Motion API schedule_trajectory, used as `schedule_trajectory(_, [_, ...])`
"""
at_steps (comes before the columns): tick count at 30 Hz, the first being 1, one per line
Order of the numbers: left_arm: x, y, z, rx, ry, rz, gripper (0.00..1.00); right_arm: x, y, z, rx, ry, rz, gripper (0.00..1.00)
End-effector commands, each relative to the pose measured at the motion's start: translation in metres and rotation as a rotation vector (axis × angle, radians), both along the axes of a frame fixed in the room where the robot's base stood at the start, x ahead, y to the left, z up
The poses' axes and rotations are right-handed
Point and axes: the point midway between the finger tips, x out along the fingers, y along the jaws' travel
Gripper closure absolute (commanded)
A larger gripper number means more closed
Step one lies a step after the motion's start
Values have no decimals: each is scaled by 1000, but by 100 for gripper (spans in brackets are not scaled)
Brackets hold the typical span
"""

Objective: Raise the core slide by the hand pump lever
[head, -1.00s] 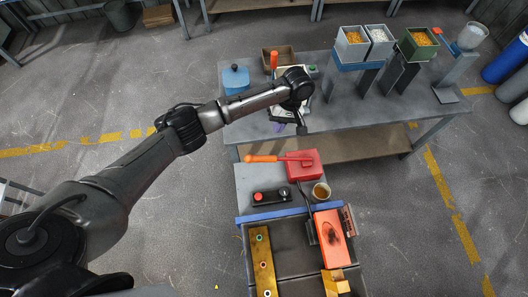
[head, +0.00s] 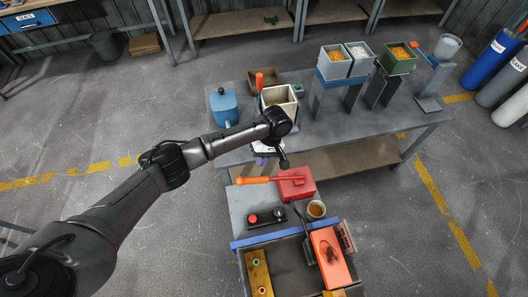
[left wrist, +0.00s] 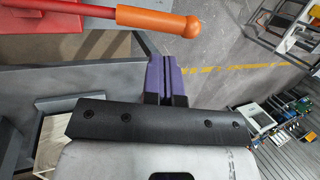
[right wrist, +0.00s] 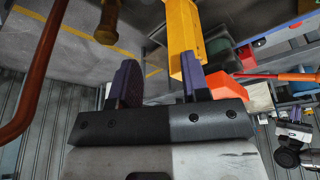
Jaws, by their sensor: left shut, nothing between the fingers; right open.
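The hand pump has a red body (head: 297,183) on the grey side table, with its lever (head: 252,180) sticking out left and ending in an orange grip. In the left wrist view the orange lever handle (left wrist: 155,22) runs across the top, ending in a round knob. My left gripper (left wrist: 163,62) is shut and empty, its purple fingers just short of the handle with a gap. It also shows in the head view, just behind the lever. My right gripper (right wrist: 158,75) is open, with a yellow block (right wrist: 185,42) beyond one finger. I cannot tell which part is the core slide.
A control box (head: 265,218) with a red button and a small cup (head: 316,209) stand by the pump. In front are an orange block (head: 332,255) with a dark hollow and a yellow bar (head: 258,272). A workbench (head: 225,155) with bins stands behind.

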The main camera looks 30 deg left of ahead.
Motion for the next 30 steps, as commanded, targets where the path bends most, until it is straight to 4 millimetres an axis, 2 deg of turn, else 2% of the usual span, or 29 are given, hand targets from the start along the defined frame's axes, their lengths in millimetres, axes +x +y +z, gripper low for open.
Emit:
schedule_trajectory(3, [-9,3,-22,1,3,0,100,0,0,-2,0,0,0,57])
schedule_trajectory(12, [-25,7,-59,2,1,1,100,0,-1,-6,-4,0,3,57])
schedule_trajectory(19, [-29,8,-71,0,0,0,100,0,-3,-7,-11,-1,7,57])
schedule_trajectory(30, [-30,8,-72,0,0,0,100,0,-3,-7,-8,0,6,57])
